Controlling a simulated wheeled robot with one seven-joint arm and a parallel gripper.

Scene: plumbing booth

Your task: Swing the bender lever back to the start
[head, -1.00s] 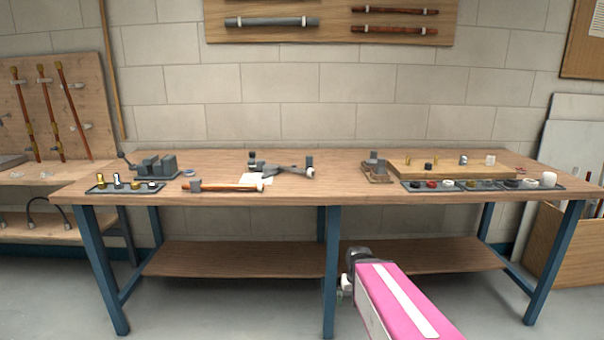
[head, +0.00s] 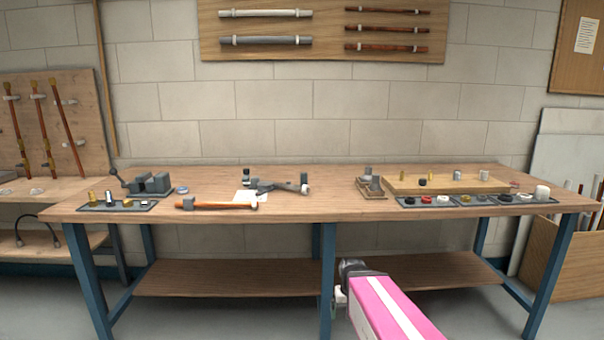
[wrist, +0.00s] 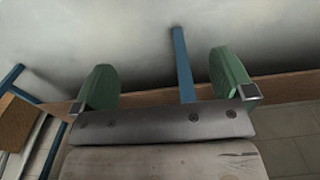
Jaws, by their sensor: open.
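The bender (head: 281,187) lies on the middle of the workbench. It is a dark grey tool with a lever and small upright posts, and its finer parts are too small to make out. My gripper (head: 341,297) is low in front of the bench, below the tabletop and well apart from the bender. In the wrist view my gripper (wrist: 168,85) shows two green fingers spread wide with nothing between them. The bender is not in the wrist view.
The workbench (head: 330,207) has blue legs and a lower shelf (head: 220,278). A vise (head: 150,184) and a fittings tray (head: 115,205) are at left. A copper pipe (head: 215,205) lies left of the bender. A wooden board (head: 450,184) and a long parts tray (head: 408,203) are at right.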

